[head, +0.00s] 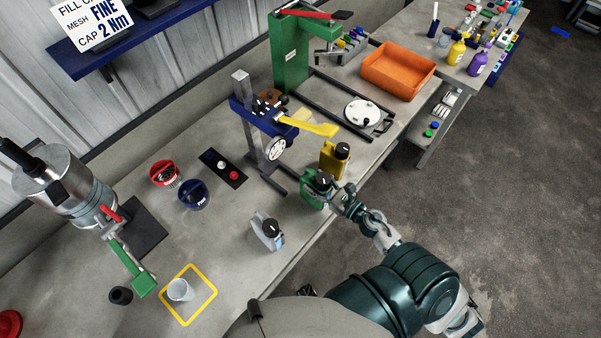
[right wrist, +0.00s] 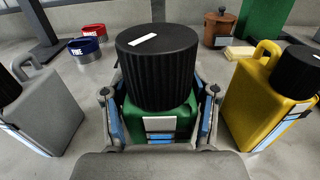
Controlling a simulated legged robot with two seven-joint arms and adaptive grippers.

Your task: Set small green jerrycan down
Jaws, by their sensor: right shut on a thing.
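The small green jerrycan (head: 314,190) with a black ribbed cap stands upright at the bench's front edge in the head view. In the right wrist view the green jerrycan (right wrist: 162,122) sits between the fingers, its large black cap toward the camera. My right gripper (head: 332,197) is shut on it; both fingers (right wrist: 160,118) press its sides. Whether its base touches the bench is hidden. My left gripper is not in view.
A yellow jerrycan (head: 334,160) stands close behind it and a grey jerrycan (head: 268,230) to its left. A blue stand (head: 262,120) with a yellow lever rises behind. Bare bench lies around the grey can.

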